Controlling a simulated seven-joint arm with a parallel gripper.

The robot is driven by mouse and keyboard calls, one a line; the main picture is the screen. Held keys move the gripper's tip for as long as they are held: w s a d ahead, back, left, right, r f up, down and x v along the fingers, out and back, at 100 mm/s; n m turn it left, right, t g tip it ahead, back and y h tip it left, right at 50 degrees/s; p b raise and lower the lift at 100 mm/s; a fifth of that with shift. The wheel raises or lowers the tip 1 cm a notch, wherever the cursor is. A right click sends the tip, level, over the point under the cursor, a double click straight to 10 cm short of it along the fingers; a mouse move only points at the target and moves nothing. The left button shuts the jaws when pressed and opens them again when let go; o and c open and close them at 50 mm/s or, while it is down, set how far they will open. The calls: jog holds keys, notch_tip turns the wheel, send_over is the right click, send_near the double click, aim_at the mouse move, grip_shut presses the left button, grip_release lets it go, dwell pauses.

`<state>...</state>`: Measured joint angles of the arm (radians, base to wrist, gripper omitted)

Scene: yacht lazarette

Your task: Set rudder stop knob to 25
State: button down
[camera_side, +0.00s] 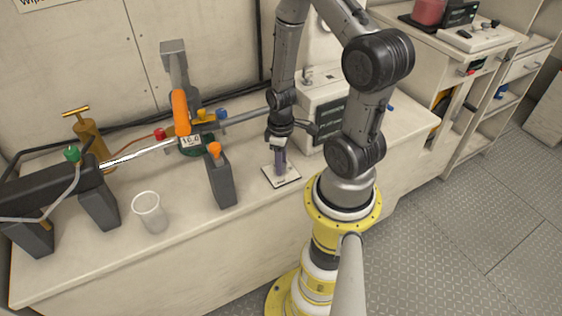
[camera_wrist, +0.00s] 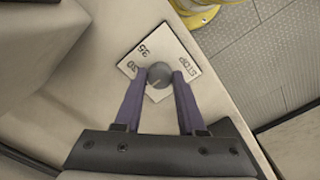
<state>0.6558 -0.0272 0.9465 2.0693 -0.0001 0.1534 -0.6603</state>
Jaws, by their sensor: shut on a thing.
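The rudder stop knob (camera_wrist: 159,75) is a small dark grey round knob on a white square plate (camera_wrist: 178,48). The plate carries the marks 30, 35 and STOP; other marks are hidden behind my fingers. In the wrist view, my gripper (camera_wrist: 160,78) has its two purple fingers shut on the knob, one on each side. A thin pale line shows on the knob's top, but I cannot tell which mark it points to. In the side view, the gripper (camera_side: 280,171) points straight down over the plate (camera_side: 291,181), and its fingers hide the knob.
A grey post with an orange top (camera_side: 221,180) stands left of the plate. A clear cup (camera_side: 150,212) is farther left. A pale box (camera_side: 325,108) stands behind my gripper.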

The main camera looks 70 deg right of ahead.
dwell(0.4)
jog(key=c, duration=0.5)
grip_release()
notch_tip(320, 180, up, 14)
dwell(0.5)
jog(key=w+a+r+n+t+h, duration=0.1)
jog(key=w+a+r+n+t, duration=0.2)
jog(key=w+a+r, duration=0.35)
jog(key=s+a+r+m+t+y, duration=0.1)
jog(key=s+a+r+m+t, duration=0.1)
jog(key=s+a+r, duration=0.5)
jog(key=shift+s+a+r+m+t, duration=0.3)
jog(key=shift+s+r+m, duration=0.35)
jog(key=shift+r, duration=0.65)
